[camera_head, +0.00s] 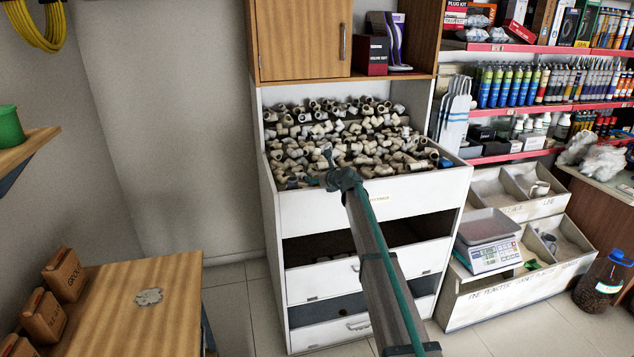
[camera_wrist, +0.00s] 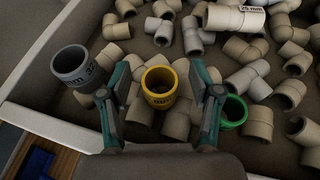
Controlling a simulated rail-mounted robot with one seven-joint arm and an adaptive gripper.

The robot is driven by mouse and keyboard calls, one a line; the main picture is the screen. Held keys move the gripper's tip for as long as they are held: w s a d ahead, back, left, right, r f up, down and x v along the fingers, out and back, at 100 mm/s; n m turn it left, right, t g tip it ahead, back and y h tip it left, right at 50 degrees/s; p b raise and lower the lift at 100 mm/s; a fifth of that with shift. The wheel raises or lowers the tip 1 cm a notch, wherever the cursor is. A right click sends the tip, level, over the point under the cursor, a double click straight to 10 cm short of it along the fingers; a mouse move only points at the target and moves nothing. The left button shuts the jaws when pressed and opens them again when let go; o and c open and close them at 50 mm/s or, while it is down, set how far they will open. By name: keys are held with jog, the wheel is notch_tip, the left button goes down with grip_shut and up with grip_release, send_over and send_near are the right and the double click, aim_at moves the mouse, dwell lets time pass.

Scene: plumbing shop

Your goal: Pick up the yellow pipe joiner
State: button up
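My gripper (camera_wrist: 158,98) is open, with one finger on each side of the joiner and a visible gap on both sides. In the head view my gripper (camera_head: 335,168) is at the front of the top bin. I cannot make out the yellow joiner there; my arm covers part of that area.
A grey joiner (camera_wrist: 76,66) stands just left of my left finger, and a green one (camera_wrist: 234,110) is close to the right finger. Beige fittings (camera_head: 350,125) crowd the bin. The bin's white front wall (camera_head: 425,190) stands close below my gripper.

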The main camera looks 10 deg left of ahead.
jog(key=c, duration=0.8)
jog(key=shift+c, duration=0.2)
jog(key=shift+r, duration=0.15)
